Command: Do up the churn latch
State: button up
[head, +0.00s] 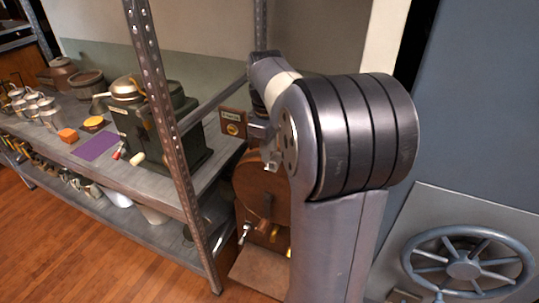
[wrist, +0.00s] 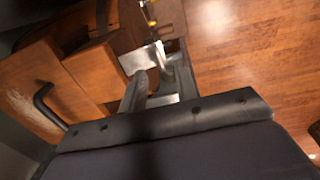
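The wooden churn (head: 252,190) stands in the head view beyond the end of the shelf, partly hidden behind my arm. In the wrist view, wooden panels (wrist: 95,72) fill the left side. A pale metal plate (wrist: 140,58) lies just beyond my fingertips; I cannot tell whether it belongs to the latch. My gripper (wrist: 155,78) appears open, with a narrow gap between its fingertips. It is close to the plate; contact cannot be told.
A metal shelf (head: 165,190) with a grinder (head: 160,130), cans and pots stands left of my arm. A dark curved handle (wrist: 42,100) juts from the wood in the wrist view. A spoked wheel (head: 465,268) is at lower right. Wooden floor (head: 90,255) is clear at left.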

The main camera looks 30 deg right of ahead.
aim_at(274, 158)
jog(key=shift+d+f, duration=0.1)
jog(key=shift+f, duration=1.15)
jog(key=shift+c, duration=0.4)
grip_shut()
